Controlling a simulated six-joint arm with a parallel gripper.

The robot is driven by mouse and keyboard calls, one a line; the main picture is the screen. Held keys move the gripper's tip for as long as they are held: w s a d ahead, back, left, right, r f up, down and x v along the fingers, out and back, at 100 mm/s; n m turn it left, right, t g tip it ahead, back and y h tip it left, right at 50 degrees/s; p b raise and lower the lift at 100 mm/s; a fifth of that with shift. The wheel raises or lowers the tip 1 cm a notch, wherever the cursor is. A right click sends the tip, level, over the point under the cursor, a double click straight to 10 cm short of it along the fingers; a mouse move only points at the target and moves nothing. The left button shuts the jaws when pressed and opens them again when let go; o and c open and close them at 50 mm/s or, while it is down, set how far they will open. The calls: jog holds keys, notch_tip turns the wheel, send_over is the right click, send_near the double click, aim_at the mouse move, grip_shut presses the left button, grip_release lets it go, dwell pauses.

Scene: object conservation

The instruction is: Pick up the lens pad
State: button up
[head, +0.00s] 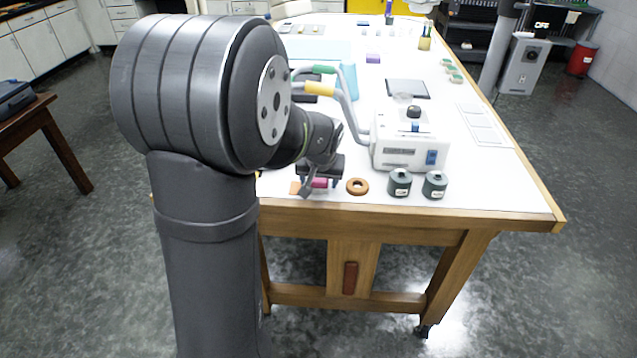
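My gripper (320,182) is low over the near edge of the white-topped table (470,193), pointing down. A small pink item (319,183) shows between and behind its fingers; it may be the lens pad, but I cannot be sure. The fingers partly cover it, and I cannot tell whether they touch it. No other thing in view is clearly a lens pad.
Right of my gripper are a brown ring (357,186) and two dark green jars (399,183) (434,185). Behind them stands a white device (408,150) with grey tubes. A dark flat pad (407,89) lies farther back. The right front corner is clear.

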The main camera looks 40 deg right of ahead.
aim_at(320, 180)
jog(key=c, duration=0.8)
jog(key=shift+o, duration=0.2)
jog(key=shift+r, duration=0.45)
jog(key=r, duration=0.3)
jog(key=shift+s+r, duration=0.2)
jog(key=shift+r, duration=0.2)
jog(key=s+d+r, duration=0.1)
jog(key=s+r, duration=0.5)
jog(key=s, duration=0.5)
jog(key=shift+d+r, duration=0.2)
jog(key=shift+d, duration=0.15)
jog(key=shift+s, duration=0.1)
